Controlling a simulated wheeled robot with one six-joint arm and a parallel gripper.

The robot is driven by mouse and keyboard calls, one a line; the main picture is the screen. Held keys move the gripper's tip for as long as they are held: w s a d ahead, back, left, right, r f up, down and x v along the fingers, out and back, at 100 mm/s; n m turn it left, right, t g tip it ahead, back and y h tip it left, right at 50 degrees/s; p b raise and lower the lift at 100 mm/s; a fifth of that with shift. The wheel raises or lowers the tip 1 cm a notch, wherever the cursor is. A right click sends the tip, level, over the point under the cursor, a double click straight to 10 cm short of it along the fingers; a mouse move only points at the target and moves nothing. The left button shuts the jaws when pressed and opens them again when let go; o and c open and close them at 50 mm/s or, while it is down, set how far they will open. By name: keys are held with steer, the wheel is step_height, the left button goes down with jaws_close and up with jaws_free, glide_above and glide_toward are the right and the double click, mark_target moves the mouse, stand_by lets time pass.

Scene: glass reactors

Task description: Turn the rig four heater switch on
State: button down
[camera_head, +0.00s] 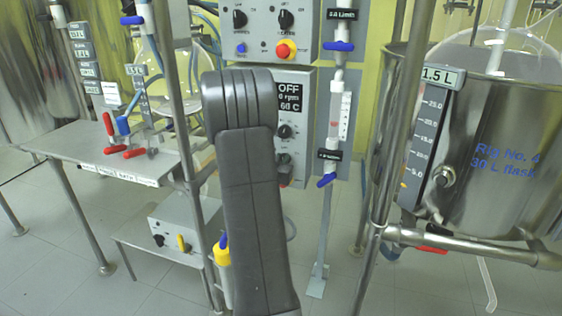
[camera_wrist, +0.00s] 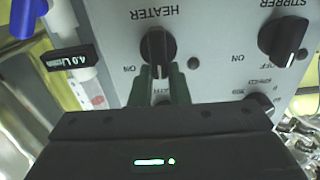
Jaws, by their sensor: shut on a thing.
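In the wrist view the panel appears upside down. A black heater knob (camera_wrist: 157,46) sits under the printed word HEATER on the grey panel. My gripper (camera_wrist: 161,72) has its two green fingers on either side of the knob, shut on it. The knob's handle stands roughly upright in this view, with an ON mark to its lower left. In the head view my gripper is hidden behind my dark arm. The metal vessel marked Rig No. 4 (camera_head: 508,165) stands at the right.
A black stirrer knob (camera_wrist: 283,40) is right of the heater knob. A flow label reading 4.0 L/min (camera_wrist: 67,58) and a blue valve handle (camera_wrist: 27,15) are at the left. The head view shows a red stop button (camera_head: 286,49) and steel posts near my arm.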

steer(key=shift+f, duration=0.15)
steer(key=m+b, duration=0.3)
steer(key=d+m+b, duration=0.1)
steer(key=m+b, duration=0.3)
steer(key=f+m+b, duration=0.1)
steer(key=m+b, duration=0.3)
steer(key=shift+s+d, duration=0.25)
steer(key=shift+r+m+b, duration=0.1)
steer(key=shift+m+b, duration=0.2)
steer(key=shift+m, duration=0.1)
steer(key=c, duration=1.4)
jaws_free()
steer(key=shift+s, duration=0.1)
